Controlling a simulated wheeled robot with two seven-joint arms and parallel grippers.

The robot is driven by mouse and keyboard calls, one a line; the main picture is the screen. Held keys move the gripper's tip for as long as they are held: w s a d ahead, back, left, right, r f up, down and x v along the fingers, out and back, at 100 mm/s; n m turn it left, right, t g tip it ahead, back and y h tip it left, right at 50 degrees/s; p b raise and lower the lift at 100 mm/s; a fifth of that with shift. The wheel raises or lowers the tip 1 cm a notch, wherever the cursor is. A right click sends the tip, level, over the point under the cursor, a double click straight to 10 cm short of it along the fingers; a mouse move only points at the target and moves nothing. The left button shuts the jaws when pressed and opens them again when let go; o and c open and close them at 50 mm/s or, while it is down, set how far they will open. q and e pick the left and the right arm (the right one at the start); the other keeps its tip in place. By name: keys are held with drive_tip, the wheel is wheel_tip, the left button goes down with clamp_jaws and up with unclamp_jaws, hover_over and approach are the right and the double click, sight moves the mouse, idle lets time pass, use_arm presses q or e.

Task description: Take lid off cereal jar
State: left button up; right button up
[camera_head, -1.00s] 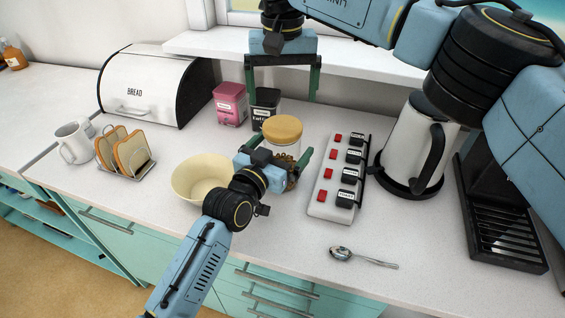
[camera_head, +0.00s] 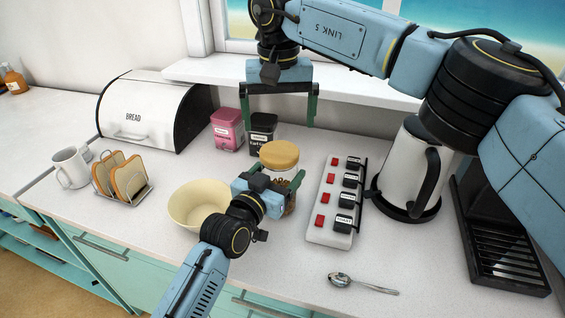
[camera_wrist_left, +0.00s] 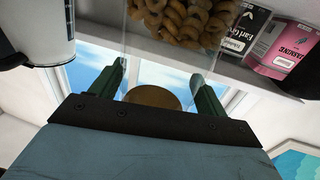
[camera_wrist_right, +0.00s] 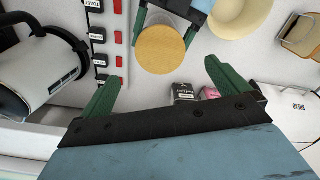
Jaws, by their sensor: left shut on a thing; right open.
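The cereal jar (camera_head: 291,190) is a clear jar with brown cereal rings in it, standing upright on the counter. Its round tan lid (camera_head: 279,155) sits on top. My left gripper (camera_head: 275,182) is shut on the jar's body from the front, below the lid. The left wrist view shows the cereal (camera_wrist_left: 180,22) through the clear wall, and the lid (camera_wrist_left: 152,97) between the fingers. My right gripper (camera_head: 280,123) is open and empty, pointing down above and behind the jar. The right wrist view shows the lid (camera_wrist_right: 160,50) from above, ahead of the open fingers (camera_wrist_right: 162,75) and apart from them.
A cream bowl (camera_head: 198,204) stands just left of the jar, and a switch strip (camera_head: 327,205) right of it. Pink (camera_head: 227,130) and black (camera_head: 262,133) tea tins stand behind. A kettle (camera_head: 403,178) stands at right. A spoon (camera_head: 362,285) lies on clear counter in front.

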sight(280, 153)
drive_tip(key=shift+s+d+r+n+t, duration=0.25)
drive_tip(key=shift+s+r+n+t, duration=0.15)
drive_tip(key=shift+s+t, duration=0.25)
drive_tip(key=shift+s+d+r+n+t+y, duration=0.7)
drive_tip(key=shift+s+r+t, duration=0.65)
drive_tip(key=shift+s, duration=0.75)
drive_tip(key=x, duration=1.2)
drive_tip(key=c, duration=1.1)
drive_tip(key=shift+c, duration=0.2)
drive_tip(key=shift+r, duration=0.2)
drive_tip(key=shift+r, duration=1)
